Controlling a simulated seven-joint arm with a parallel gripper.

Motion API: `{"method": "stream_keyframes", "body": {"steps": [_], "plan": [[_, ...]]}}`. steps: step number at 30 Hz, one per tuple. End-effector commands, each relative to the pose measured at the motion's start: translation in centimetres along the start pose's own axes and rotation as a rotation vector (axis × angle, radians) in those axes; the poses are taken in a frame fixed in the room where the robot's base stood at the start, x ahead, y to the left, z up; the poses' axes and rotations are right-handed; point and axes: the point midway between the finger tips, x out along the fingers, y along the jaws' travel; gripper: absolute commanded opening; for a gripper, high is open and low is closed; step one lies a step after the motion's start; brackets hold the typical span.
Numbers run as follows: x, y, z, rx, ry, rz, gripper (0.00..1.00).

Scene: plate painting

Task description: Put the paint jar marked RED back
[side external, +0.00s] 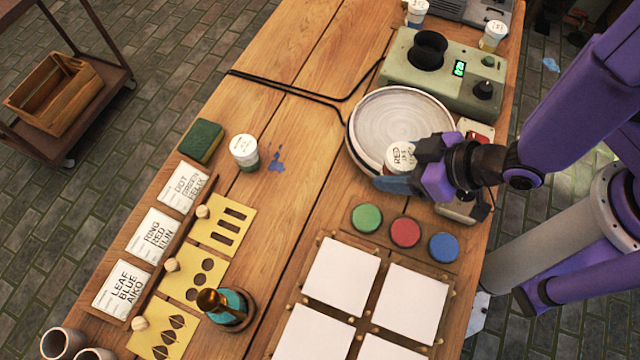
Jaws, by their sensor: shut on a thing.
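The paint jar marked RED (400,155) has a white lid with dark lettering. It is at my gripper (408,178), which is shut on it near the right rim of the round pale plate (365,125). My gripper hides much of the jar's body, and I cannot tell its height above the table. Green (367,217), red (405,232) and blue (444,247) round spots lie in a row below my gripper in the picture. Another white-lidded jar (244,152) stands alone at the left, its label too small to read.
A green control box (440,75) stands behind the plate, with jars (492,36) (417,12) beyond. White tiles (341,277) fill a wooden frame at the front. Cards (157,236), yellow stencils (222,222), a sponge (202,140) and a brass-topped stamp (230,306) are left. Blue paint (277,161) marks the wood.

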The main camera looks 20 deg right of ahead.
Motion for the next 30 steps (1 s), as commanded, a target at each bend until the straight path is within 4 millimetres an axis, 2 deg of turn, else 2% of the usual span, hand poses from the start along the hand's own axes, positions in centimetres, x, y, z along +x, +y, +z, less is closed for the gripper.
{"method": "stream_keyframes", "body": {"steps": [5, 15, 24, 30], "plan": [[1.6, -0.5, -0.6, 0.003, 0.000, 0.001, 0.21], [8.0, -2.0, -3.0, 0.006, 0.002, 0.001, 0.21], [13.2, -2.9, -2.2, 0.002, -0.001, 0.001, 0.21], [14.6, -3.2, -2.1, 0.003, 0.000, 0.000, 0.21]]}}
